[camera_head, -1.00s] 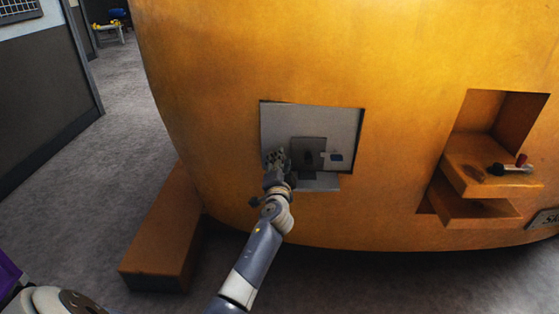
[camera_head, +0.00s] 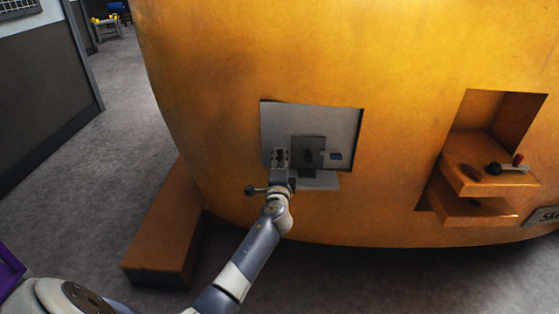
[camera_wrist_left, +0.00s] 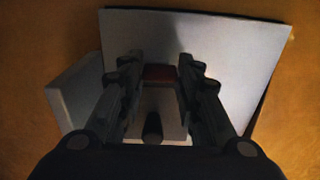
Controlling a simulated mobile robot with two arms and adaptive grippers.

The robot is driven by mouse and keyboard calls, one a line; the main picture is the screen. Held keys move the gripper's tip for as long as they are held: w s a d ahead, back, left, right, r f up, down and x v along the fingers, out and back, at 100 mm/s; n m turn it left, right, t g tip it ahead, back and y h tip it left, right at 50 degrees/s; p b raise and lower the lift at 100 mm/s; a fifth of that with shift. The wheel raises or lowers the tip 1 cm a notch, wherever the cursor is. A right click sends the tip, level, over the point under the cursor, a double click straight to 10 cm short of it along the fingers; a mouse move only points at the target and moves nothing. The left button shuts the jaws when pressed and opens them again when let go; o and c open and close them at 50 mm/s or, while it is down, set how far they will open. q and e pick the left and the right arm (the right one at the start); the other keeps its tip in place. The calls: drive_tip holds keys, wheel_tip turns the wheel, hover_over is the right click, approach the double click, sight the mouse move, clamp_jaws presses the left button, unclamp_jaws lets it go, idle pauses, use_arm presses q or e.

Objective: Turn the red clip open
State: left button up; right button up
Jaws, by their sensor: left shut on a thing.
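The red clip (camera_wrist_left: 159,72) shows in the left wrist view as a small dark red piece between my fingers, in front of a pale panel (camera_wrist_left: 235,55). My left gripper (camera_wrist_left: 158,65) is shut on it, with one finger on each side. In the head view my left gripper (camera_head: 280,157) is at the lower left of the grey recessed panel (camera_head: 310,120) in the orange casting (camera_head: 220,100). It hides the clip there. A dark grey block (camera_head: 309,152) is just right of the gripper. My right gripper is not in view.
A small ledge (camera_head: 318,181) juts out below the panel. An orange stepped shelf (camera_head: 480,181) at the right holds a dark piece with a red end (camera_head: 519,159). An orange block (camera_head: 165,235) stands on the floor at the left.

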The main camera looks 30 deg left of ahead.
use_arm(q)
drive_tip(key=shift+r, duration=0.15)
drive_tip(key=o, duration=1)
drive_tip(key=shift+w, duration=0.1)
drive_tip(key=shift+o, duration=0.2)
drive_tip(key=shift+s+d+f, duration=0.2)
drive_tip(key=shift+s+d, duration=0.15)
drive_tip(key=shift+s, duration=0.1)
drive_tip(key=v, duration=1.1)
drive_tip(key=shift+a, duration=0.15)
